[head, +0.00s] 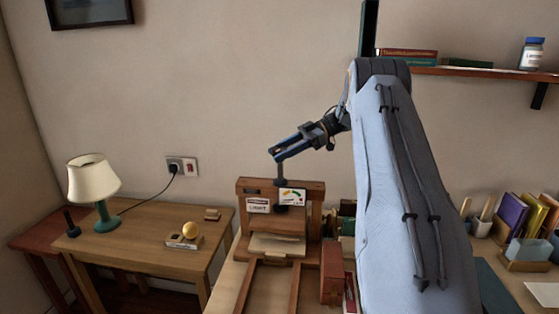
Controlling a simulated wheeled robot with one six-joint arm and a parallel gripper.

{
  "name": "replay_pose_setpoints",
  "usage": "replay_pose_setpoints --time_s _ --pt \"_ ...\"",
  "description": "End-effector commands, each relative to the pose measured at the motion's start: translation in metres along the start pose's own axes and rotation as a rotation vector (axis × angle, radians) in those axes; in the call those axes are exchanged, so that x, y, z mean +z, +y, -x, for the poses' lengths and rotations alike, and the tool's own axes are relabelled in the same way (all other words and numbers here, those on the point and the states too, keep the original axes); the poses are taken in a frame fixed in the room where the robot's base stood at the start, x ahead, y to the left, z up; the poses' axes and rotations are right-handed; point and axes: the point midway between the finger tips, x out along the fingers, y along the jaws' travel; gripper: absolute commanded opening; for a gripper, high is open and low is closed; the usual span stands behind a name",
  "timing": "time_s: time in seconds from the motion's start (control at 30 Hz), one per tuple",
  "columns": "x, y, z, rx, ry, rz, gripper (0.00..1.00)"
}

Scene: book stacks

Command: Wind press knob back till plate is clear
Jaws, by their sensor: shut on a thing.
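The wooden press (314,190) stands on the bench in the middle of the head view. A dark upright screw (282,171) rises from its top crossbeam, and a dark piece (281,208) shows below the beam. My gripper (279,156) reaches in from the right and is shut on the knob at the top of the screw. The jaws mostly hide the knob. A pale flat block (276,244) lies in the press under the beam. The plate's edge and any gap above the block are too small to tell.
A side table (140,243) with a lamp (93,180) is at left. A wall shelf (480,72) is at upper right.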

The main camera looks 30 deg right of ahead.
Motion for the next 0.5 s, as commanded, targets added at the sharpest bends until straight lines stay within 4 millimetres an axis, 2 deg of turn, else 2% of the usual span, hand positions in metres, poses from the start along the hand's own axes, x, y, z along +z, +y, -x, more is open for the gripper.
replay_pose_setpoints --time_s 0.03,0.5 --pt "0.011 0.0017 -0.0052 -0.034 -0.005 0.008 0.22" --pt "0.0053 -0.0007 -0.0023 -0.22 -0.004 0.082 0.22"
